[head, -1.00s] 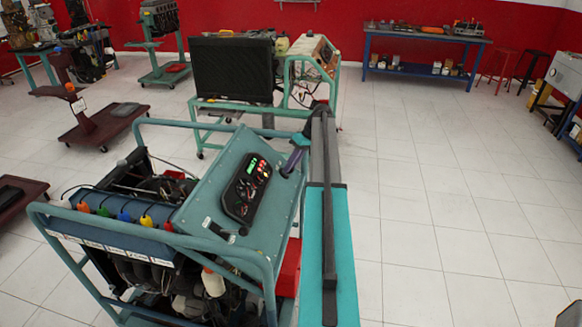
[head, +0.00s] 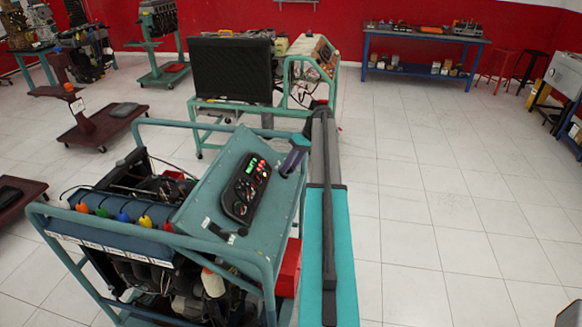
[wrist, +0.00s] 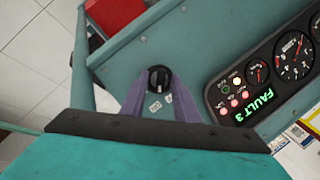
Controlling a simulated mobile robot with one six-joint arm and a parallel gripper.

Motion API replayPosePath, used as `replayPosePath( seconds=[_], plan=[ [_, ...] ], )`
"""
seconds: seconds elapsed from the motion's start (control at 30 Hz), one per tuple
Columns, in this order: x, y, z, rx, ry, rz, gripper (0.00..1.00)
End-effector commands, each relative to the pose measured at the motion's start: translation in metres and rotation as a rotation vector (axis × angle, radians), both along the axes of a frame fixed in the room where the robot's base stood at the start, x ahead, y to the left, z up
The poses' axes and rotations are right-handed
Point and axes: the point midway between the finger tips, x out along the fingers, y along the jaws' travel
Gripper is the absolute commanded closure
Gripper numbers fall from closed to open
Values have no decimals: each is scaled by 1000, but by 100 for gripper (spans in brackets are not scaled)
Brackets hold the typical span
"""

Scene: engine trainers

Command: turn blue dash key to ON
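The dash key (wrist: 159,78) is a round dark knob on the sloping teal panel of the blue-green engine trainer (head: 215,175). In the wrist view my gripper (wrist: 160,84) has its two purple fingers on either side of the key, with the tips at its edges. Whether they press on it is unclear. Small white labels (wrist: 155,106) lie on the panel just below the key. The instrument cluster (wrist: 262,75) beside it reads FAULT 3 and has lit lamps. In the head view my gripper (head: 292,160) is at the panel's upper right and hides the key.
A teal tube frame (head: 160,240) surrounds the trainer and its engine. A red box (head: 289,268) sits beside the trainer below the panel. Another trainer with a black radiator (head: 232,70) stands behind. The tiled floor to the right is clear up to a blue workbench (head: 420,55).

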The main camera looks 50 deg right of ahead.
Motion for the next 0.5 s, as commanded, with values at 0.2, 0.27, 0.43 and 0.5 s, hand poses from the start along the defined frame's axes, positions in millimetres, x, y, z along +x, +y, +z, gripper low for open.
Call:
replayPosePath(
  seconds=[0.2,0.27,0.43,0.5],
  plan=[
    [0,-1,2,-1,-2,-1,72],
    [0,-2,3,-1,-2,-2,72],
    [-3,-8,13,-3,-3,-2,72],
    [-5,-11,18,-3,-3,-2,72]
  ],
)
